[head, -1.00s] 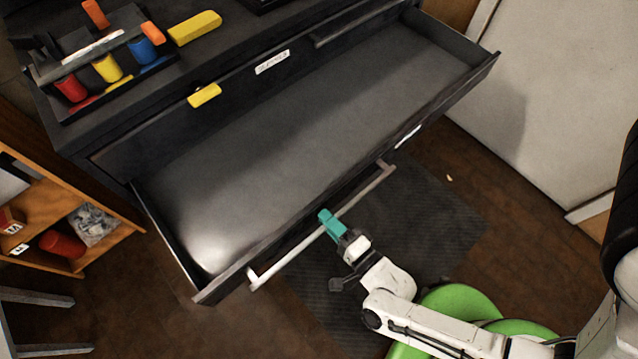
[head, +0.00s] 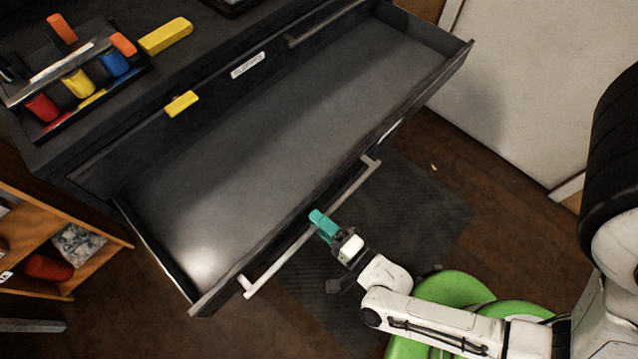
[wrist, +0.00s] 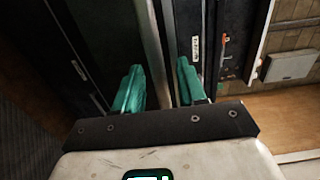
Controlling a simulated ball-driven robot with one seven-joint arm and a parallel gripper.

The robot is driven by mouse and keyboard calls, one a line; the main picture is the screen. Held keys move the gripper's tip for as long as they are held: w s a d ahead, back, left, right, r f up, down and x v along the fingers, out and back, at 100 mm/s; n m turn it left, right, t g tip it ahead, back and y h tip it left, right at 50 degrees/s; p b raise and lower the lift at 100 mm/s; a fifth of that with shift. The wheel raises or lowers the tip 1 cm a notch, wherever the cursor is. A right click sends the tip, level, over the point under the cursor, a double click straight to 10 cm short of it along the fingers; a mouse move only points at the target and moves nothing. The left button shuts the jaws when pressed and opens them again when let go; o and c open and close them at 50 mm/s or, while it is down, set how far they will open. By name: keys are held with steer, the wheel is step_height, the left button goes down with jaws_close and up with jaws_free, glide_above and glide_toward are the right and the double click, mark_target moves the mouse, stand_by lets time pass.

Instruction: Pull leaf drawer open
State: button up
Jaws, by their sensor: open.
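A dark drawer (head: 250,165) stands well out of its black cabinet in the head view, and its inside is empty. A pale bar handle (head: 275,268) runs along its front. I cannot read which drawer this is. My gripper (head: 317,217) is at the middle of this handle, with its teal fingers open. In the wrist view my gripper (wrist: 159,72) has one finger on each side of a pale upright bar, which looks like the handle (wrist: 153,40). Whether a finger touches it I cannot tell.
A yellow block (head: 166,36) and a rack of coloured-handled tools (head: 75,75) sit on the cabinet top. A smaller yellow piece (head: 182,103) is at the cabinet's front edge. Wooden shelves (head: 60,235) stand at left, a white panel (head: 530,90) at right. Floor before the drawer is mostly clear.

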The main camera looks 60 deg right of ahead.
steer(key=b+v, duration=0.1)
steer(key=v, duration=0.9)
steer(key=shift+s+a, duration=0.15)
